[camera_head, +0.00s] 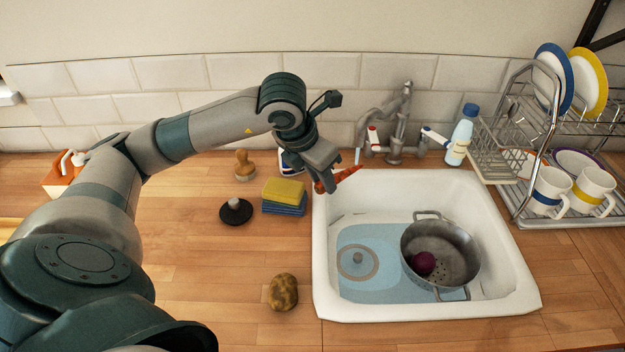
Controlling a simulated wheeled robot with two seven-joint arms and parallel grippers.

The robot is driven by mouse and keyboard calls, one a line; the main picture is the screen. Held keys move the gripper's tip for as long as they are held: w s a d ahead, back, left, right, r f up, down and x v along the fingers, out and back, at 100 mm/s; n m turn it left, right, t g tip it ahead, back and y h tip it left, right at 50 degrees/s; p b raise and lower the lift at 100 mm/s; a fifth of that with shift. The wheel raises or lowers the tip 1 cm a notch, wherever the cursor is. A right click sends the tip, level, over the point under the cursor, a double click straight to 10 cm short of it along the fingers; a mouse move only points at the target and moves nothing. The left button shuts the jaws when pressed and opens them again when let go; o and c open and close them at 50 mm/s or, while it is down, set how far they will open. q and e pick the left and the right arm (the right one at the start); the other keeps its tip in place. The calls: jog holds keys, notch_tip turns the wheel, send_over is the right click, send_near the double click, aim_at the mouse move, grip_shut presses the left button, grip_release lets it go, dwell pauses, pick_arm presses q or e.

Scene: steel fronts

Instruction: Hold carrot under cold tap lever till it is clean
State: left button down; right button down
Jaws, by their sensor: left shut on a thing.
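The orange carrot (347,173) is in my left gripper (328,176), which is shut on it above the back left rim of the white sink (325,230). The carrot points to the right, and part of it is hidden by the fingers. The tap (397,125) stands behind the sink. A thin pale stream (358,156) shows under its spout, just above the carrot; I cannot tell whether it touches it. The tap has a red-marked lever (374,139) and a blue-marked cold lever (433,137). Any dirt on the carrot is too small to tell. My right gripper is not in view.
A pot (463,270) with a dark purple round vegetable (423,263) stands in the sink. Sponges (284,193), a black plug (236,211), a brush (244,165) and a potato (283,292) lie left. A bottle (461,135) and dish rack (515,190) stand right.

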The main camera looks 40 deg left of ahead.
aim_at(339, 173)
pick_arm(q)
jog(key=shift+w+d+r, duration=0.1)
jog(key=shift+w+d, duration=0.1)
jog(key=shift+w, duration=0.75)
jog(key=shift+w+d+p, duration=0.1)
jog(key=shift+w+p, duration=0.35)
jog(key=shift+w, duration=0.3)
jog(key=shift+w+d, duration=0.1)
jog(key=shift+w, duration=0.8)
